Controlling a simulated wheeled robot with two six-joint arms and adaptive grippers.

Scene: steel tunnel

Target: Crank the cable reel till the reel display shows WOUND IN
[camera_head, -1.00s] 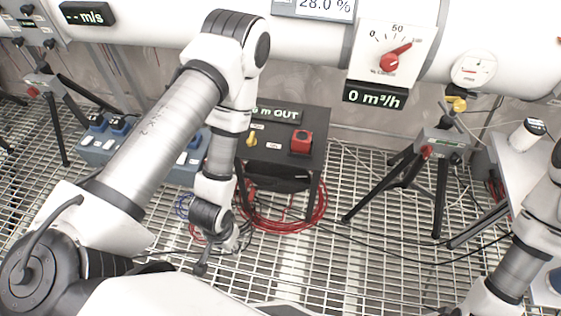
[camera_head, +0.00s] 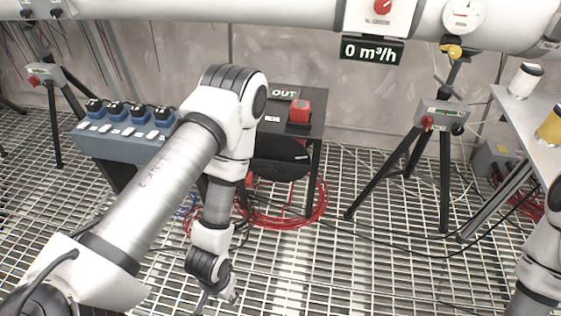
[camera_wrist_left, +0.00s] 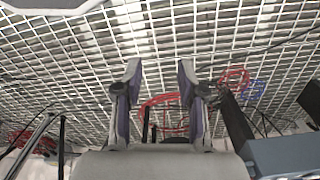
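The cable reel stand, a black table (camera_head: 318,122), is behind my left arm in the head view. Its display (camera_head: 284,93) is partly hidden by the arm; only "OUT" is readable. A red box (camera_head: 300,110) sits on top. A black rounded part, seemingly the reel drum (camera_head: 280,158), is below the top. Its crank cannot be made out. Red cable (camera_head: 290,217) lies coiled on the floor grating. My left gripper (camera_head: 220,298) hangs low in front of the stand, apart from it. The left wrist view shows the gripper (camera_wrist_left: 159,75) open and empty. My right gripper is out of view.
A blue-grey box with several black-topped units (camera_head: 125,140) stands left. Tripods with small control boxes stand left (camera_head: 45,74) and right (camera_head: 440,115). A side table (camera_head: 540,115) is at far right. A white pipe crosses the back. Cables cross the open grating.

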